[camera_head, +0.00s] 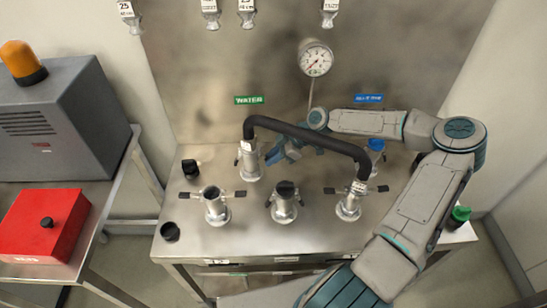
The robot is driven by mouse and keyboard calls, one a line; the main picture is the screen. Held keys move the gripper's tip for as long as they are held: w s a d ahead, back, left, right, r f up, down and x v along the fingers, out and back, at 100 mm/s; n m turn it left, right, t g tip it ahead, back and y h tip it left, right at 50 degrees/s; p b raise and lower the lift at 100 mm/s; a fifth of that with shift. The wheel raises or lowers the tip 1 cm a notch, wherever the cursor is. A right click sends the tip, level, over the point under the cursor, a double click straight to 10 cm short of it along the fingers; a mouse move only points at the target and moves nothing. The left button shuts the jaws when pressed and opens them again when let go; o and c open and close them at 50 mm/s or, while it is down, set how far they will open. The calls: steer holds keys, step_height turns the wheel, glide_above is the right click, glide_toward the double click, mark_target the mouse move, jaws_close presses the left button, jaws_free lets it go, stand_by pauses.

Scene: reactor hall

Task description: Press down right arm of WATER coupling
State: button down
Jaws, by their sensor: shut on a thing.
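The black hose (310,133) arches from the WATER coupling to a front right coupling (349,207). Two more couplings (215,207) (284,204) stand in front. A blue-capped fitting (376,147) stands under my arm. A pressure gauge (315,59) is on the back panel.

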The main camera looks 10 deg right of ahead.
steer(key=shift+w+a+f+y+b, duration=0.1)
steer(key=shift+a+f+y+b, duration=0.2)
steer(key=shift+y+b, duration=0.55)
steer(key=c, duration=1.3)
jaws_free()
steer(key=v, duration=0.4)
steer(key=b+v, duration=0.1)
steer(key=v, duration=0.4)
steer(key=b+v, duration=0.1)
steer(key=v, duration=0.4)
steer(key=shift+s+f, duration=0.2)
steer(key=shift+s, duration=0.05)
